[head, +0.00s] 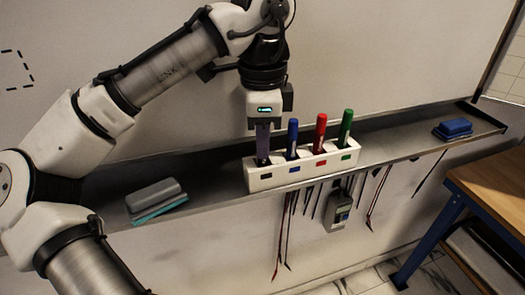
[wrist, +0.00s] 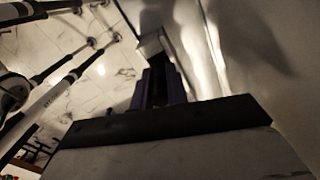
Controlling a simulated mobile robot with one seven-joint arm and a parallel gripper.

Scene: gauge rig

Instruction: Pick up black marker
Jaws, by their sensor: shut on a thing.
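A white marker holder (head: 305,170) stands on the grey tray, with dark, blue, red and green labels on its front. My gripper (head: 262,148) points down at the leftmost slot, the one with the dark label. Its purple fingers are shut on the black marker, which they almost wholly hide in the head view. In the wrist view a dark shape, the black marker (wrist: 159,80), shows between the purple fingers. The marker's lower end is hidden, and I cannot tell whether it is still in its slot.
A blue marker (head: 292,136), red marker (head: 320,130) and green marker (head: 345,126) stand upright to the right. The tray (head: 405,137) also holds a grey eraser (head: 154,195) at left and a blue eraser (head: 453,129) at right. Cables hang below.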

